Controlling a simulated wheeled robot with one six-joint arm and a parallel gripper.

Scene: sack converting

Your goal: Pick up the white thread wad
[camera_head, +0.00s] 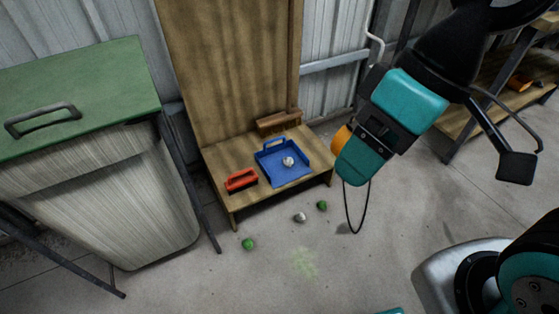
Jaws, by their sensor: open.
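A small white wad (300,217) lies on the concrete floor, just in front of the low wooden stand. A second small whitish wad (288,161) lies inside the blue dustpan (291,175) on that stand. My arm reaches in from the upper right, with its teal-and-black end, my gripper (358,167), held above the floor to the right of the stand. It appears well above and to the right of the floor wad, apart from both wads. My gripper is open and I see nothing held; its fingertips are hard to make out from here.
Green wads lie on the floor either side of the white one, left (248,244) and right (322,205). A red brush (241,181) rests on the wooden stand (225,158). A green-lidded bin (85,95) blocks the left. A wooden bench (465,118) stands right. Front floor is mostly clear.

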